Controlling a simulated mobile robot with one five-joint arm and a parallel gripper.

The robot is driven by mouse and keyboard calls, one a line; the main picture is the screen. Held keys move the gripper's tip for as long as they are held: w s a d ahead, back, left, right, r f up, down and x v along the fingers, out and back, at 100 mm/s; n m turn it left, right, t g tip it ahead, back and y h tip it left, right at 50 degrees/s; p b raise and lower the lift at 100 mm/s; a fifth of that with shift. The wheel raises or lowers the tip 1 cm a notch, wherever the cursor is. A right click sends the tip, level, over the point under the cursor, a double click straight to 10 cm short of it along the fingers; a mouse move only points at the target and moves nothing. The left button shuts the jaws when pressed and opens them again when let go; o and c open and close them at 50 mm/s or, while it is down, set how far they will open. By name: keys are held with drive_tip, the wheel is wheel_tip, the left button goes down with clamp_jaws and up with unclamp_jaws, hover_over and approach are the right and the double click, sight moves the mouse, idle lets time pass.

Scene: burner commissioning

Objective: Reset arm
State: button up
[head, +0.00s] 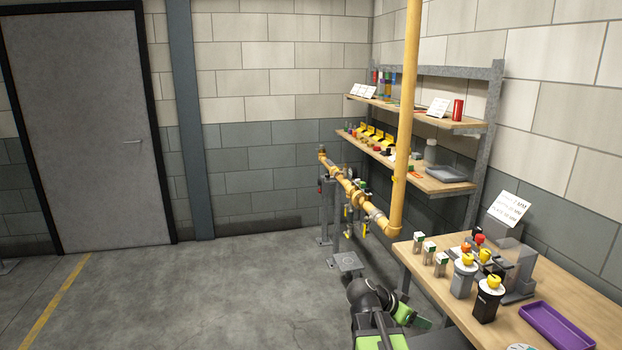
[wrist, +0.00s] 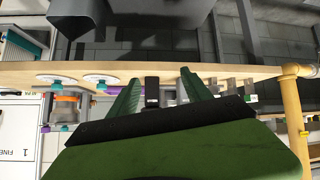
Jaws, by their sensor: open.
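My arm is low at the bottom centre of the head view, with its green end (head: 412,318) beside the left edge of the wooden workbench (head: 570,290). In the wrist view my gripper (wrist: 160,90) shows two green fingers spread apart. I see nothing held between them. The bench's edge (wrist: 70,72) crosses the picture beyond the fingers. Whether the fingers touch anything is not clear.
The bench bears a black canister (head: 487,303), a grey canister (head: 463,279), several small white-and-green boxes and a purple tray (head: 556,327). A yellow gas pipe (head: 404,130) rises behind it. Shelves (head: 440,183) stand at the back. Open floor (head: 200,300) lies to the left.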

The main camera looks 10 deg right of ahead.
drive_tip(key=s+a+f+n+y, duration=0.2)
drive_tip(key=a+n+y, duration=0.1)
drive_tip(key=a, duration=0.5)
drive_tip(key=s+a+f+n+g+y, duration=0.1)
drive_tip(key=s+a+f+n+y, duration=0.1)
drive_tip(key=a+n, duration=0.4)
drive_tip(key=s+a+f+n+y, duration=0.1)
drive_tip(key=a+f+n+y, duration=0.3)
drive_tip(key=a, duration=0.8)
drive_tip(key=shift+s+f+n+g+y, duration=0.3)
drive_tip(key=shift+s+g+y, duration=0.1)
drive_tip(key=shift+y, duration=0.1)
drive_tip(key=shift+d, duration=0.1)
